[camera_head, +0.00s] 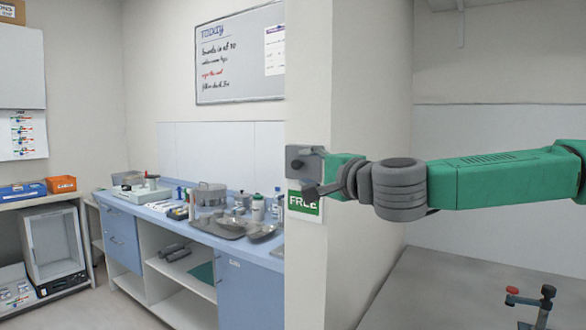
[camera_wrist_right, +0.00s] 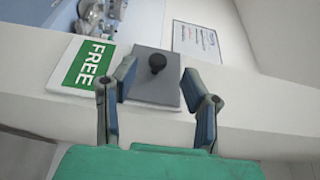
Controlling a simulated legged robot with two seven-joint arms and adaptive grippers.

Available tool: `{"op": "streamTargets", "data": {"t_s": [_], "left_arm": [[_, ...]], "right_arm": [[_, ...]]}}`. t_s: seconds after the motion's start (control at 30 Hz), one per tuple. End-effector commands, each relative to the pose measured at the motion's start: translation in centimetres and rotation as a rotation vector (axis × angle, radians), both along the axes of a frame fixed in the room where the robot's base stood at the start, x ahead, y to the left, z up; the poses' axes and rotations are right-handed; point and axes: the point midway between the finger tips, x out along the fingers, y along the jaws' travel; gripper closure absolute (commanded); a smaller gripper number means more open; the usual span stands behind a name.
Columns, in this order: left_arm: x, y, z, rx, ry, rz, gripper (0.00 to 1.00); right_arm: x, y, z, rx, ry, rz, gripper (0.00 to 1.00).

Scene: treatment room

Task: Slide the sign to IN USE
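The sign is on the end face of a wall. It shows a green panel reading FREE (camera_head: 304,204), also seen in the right wrist view (camera_wrist_right: 88,66). Beside that panel is a grey sliding plate (camera_wrist_right: 150,91) with a black knob (camera_wrist_right: 157,62); in the head view the plate (camera_head: 309,168) sits above the panel. No IN USE lettering shows. My right gripper (camera_wrist_right: 158,78) is open, its two fingers apart on either side of the knob in the wrist view. I cannot tell whether they touch the plate. In the head view this gripper (camera_head: 322,178) partly covers the sign. My left gripper is not in view.
A blue counter (camera_head: 180,210) with trays, bottles and bowls runs along the back left. A whiteboard (camera_head: 240,55) hangs above it. At the lower right, a small stand with red and dark knobs (camera_head: 530,300) rises near a grey surface (camera_head: 420,290).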

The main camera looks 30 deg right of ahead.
Motion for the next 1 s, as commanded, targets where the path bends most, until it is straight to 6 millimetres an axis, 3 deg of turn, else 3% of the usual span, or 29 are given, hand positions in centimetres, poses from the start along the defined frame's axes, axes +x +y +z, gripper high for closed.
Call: {"op": "streamTargets", "data": {"t_s": [0.1, 0.3, 0.7, 0.8, 0.83, 1.0], "left_arm": [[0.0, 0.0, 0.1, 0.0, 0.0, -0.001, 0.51], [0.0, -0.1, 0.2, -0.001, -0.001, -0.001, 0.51], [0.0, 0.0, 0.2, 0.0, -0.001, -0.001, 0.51], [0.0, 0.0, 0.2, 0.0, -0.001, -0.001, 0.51], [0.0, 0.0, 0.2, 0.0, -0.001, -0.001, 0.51], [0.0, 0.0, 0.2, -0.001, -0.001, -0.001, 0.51]], "right_arm": [[2.4, -0.2, -0.1, -0.002, 0.003, -0.002, 0.6], [4.6, 0.0, 0.0, -0.003, 0.001, -0.001, 0.6], [5.3, 0.2, 0.1, -0.002, 0.0, 0.0, 0.6], [5.3, 0.0, 0.1, -0.001, -0.001, 0.0, 0.95], [5.3, 0.0, 0.1, -0.001, -0.001, 0.0, 1.0], [5.2, 0.0, 0.0, 0.0, -0.001, -0.002, 1.0]]}}
